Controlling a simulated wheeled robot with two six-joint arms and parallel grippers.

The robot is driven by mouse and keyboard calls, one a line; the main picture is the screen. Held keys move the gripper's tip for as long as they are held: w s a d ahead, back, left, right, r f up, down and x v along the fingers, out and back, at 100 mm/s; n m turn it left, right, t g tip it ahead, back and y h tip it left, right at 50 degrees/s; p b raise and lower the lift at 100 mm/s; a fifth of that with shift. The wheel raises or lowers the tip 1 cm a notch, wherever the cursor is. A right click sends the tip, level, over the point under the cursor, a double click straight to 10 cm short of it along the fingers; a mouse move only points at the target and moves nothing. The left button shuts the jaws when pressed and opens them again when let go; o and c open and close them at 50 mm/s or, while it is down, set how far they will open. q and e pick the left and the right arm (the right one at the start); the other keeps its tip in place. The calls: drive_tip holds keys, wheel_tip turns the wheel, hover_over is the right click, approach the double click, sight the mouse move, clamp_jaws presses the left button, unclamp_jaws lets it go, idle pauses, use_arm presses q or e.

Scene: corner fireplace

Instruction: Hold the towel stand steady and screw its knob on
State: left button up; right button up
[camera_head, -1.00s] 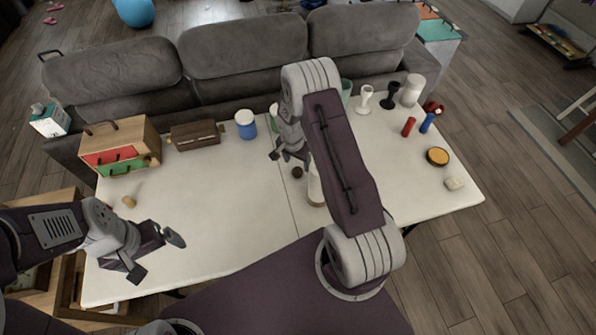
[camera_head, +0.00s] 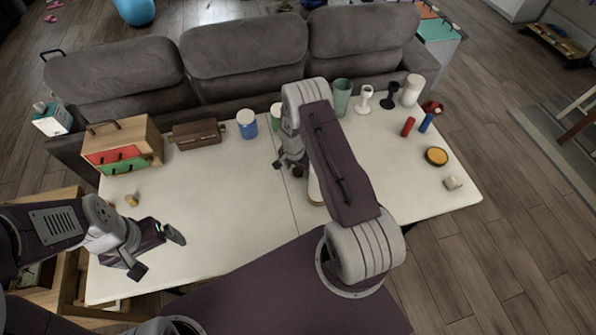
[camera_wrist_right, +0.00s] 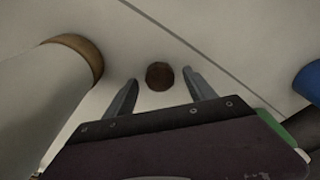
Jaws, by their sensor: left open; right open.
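A small round brown knob (camera_wrist_right: 160,76) lies on the white table (camera_head: 235,215); in the head view it shows as a dark spot (camera_head: 298,172) at my right gripper. My right gripper (camera_wrist_right: 160,84) is open, with its fingers on either side of the knob and apart from it. What looks like the towel stand, a pale cylinder with a brown rim, fills the left of the right wrist view (camera_wrist_right: 55,95). In the head view it is mostly hidden behind my right arm (camera_head: 315,190). My left gripper (camera_head: 157,253) is open and empty over the table's front left.
A drawer chest (camera_head: 122,147), a brown box (camera_head: 196,134) and a blue jar (camera_head: 247,124) stand along the back. A teal glass (camera_head: 342,97), goblets and a white cylinder (camera_head: 412,90) stand at the back right. The table's left middle is mostly clear.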

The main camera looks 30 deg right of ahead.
clamp_jaws()
drive_tip(key=shift+r, duration=0.15)
drive_tip(key=shift+r, duration=0.3)
drive_tip(key=r, duration=0.1)
drive_tip(key=d+r, duration=0.1)
drive_tip(key=r+b, duration=0.1)
drive_tip(key=r, duration=0.1)
drive_tip(key=shift+d, duration=0.25)
use_arm(q)
wheel_tip(320, 180, down, 2)
drive_tip(key=shift+f+b, duration=0.2)
drive_tip(key=shift+b, duration=0.45)
use_arm(e)
drive_tip(key=d+r, duration=0.6)
drive_tip(key=d, duration=0.4)
drive_tip(key=shift+s, duration=0.2)
use_arm(q)
drive_tip(key=shift+o, duration=0.2)
use_arm(e)
drive_tip(key=shift+d+r, duration=0.1)
